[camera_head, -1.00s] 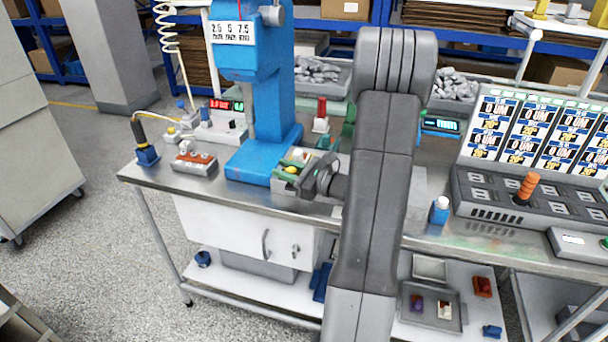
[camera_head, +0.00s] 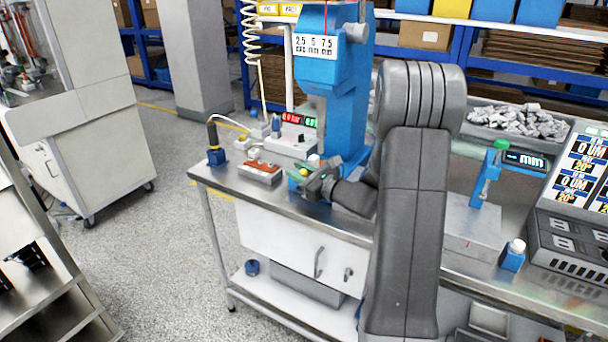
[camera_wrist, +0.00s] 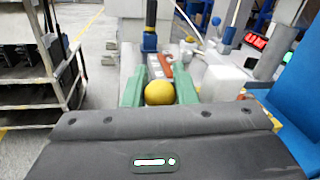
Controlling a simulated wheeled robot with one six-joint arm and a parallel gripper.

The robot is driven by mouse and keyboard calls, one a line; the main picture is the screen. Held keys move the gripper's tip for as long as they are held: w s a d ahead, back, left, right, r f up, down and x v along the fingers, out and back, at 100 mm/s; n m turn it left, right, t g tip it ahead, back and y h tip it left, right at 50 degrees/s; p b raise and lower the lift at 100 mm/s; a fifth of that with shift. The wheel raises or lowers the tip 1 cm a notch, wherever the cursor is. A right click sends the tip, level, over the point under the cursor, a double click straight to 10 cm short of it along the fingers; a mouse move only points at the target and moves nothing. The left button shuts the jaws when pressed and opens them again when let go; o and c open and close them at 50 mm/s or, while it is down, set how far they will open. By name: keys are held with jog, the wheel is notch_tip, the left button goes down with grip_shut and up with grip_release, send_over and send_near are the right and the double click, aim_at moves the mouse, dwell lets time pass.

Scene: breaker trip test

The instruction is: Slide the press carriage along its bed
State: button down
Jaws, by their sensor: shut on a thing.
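The blue press (camera_head: 343,95) stands on the bench in the head view, with a white number plate on its head. My gripper (camera_head: 308,182) is low in front of the press, at the bench's front edge. It is shut on a round yellow knob (camera_head: 303,172), taken here as the carriage's handle. In the wrist view the knob (camera_wrist: 159,93) sits between my two green fingers (camera_wrist: 159,88). A white block (camera_wrist: 225,82) stands just right of the fingers. The carriage body and most of its bed are hidden behind my gripper and arm.
A box with red-orange tops (camera_head: 260,172) stands close left of my gripper. A blue holder with a black-handled tool (camera_head: 216,155) is at the bench's left end. A red-and-green display unit (camera_head: 292,138) stands behind. Open floor lies left of the bench (camera_head: 230,192).

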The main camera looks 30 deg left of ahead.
jog(key=shift+a+r, duration=0.1)
jog(key=c, duration=1.5)
grip_release()
jog(key=shift+a, duration=0.1)
jog(key=shift+o, duration=0.2)
jog(key=b+v, duration=0.1)
jog(key=v, duration=1.2)
jog(key=shift+d, duration=0.3)
jog(key=shift+s, duration=0.1)
jog(key=p+x, duration=0.1)
jog(key=x, duration=1.2)
